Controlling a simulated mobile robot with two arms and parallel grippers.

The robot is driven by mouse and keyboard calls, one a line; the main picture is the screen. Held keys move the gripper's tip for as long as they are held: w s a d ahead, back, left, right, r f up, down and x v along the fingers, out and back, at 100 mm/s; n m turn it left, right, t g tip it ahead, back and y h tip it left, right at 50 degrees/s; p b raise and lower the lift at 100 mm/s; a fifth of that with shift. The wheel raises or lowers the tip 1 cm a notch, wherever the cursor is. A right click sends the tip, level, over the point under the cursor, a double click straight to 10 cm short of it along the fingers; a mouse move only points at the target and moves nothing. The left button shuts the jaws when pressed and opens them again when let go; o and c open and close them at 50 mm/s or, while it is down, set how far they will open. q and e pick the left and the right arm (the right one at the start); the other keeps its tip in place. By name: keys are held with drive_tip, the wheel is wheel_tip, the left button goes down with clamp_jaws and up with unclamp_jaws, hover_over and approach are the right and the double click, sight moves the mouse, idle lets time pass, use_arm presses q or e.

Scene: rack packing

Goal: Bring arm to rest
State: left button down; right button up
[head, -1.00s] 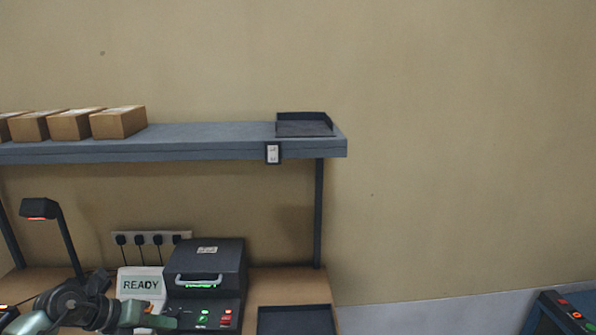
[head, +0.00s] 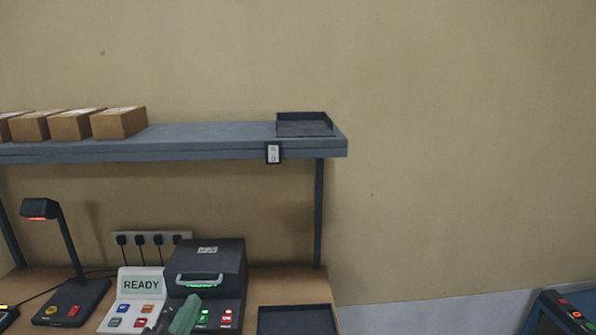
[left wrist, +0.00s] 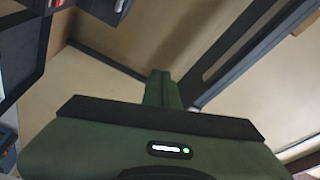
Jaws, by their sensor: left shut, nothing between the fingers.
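My left gripper (head: 184,315) shows at the bottom of the head view as a green finger shape in front of the black machine's control panel. In the left wrist view its green fingers (left wrist: 162,90) lie together with nothing between them. The rest of the left arm is mostly below the head view's frame. My right gripper is not in view.
A bench carries a lamp (head: 60,240), a READY panel with buttons (head: 139,285), a black lidded machine (head: 205,262) and a dark tray (head: 295,318). A grey shelf (head: 200,140) above holds several cardboard boxes (head: 118,122) and a black tray (head: 304,124). The wall at right is bare.

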use_arm(q)
drive_tip(key=s+a+f+n+g+y, duration=0.45)
drive_tip(key=s+f+n, duration=0.35)
drive_tip(key=f, duration=0.2)
drive_tip(key=s+d+f+n+g+h, duration=0.15)
drive_tip(key=s+f+g, duration=0.25)
drive_tip(key=s, duration=0.4)
drive_tip(key=s+d+f+n+g, duration=0.2)
drive_tip(key=s+f+g, duration=0.1)
drive_tip(key=s, duration=0.4)
drive_tip(key=s+d+f+n+g+h, duration=0.15)
drive_tip(key=s+f+g, duration=0.25)
drive_tip(key=s, duration=0.4)
wheel_tip(320, 180, down, 31)
drive_tip(key=s+g+b, duration=0.2)
drive_tip(key=b, duration=0.2)
drive_tip(key=s+a+f+y+b, duration=0.1)
drive_tip(key=s+a+f+b, duration=0.1)
drive_tip(key=s+f, duration=1.4)
wheel_tip(320, 180, down, 2)
drive_tip(key=shift+s+a+f+g+b, duration=0.1)
drive_tip(key=shift+s+a+g+b, duration=0.1)
drive_tip(key=shift+g+b, duration=0.15)
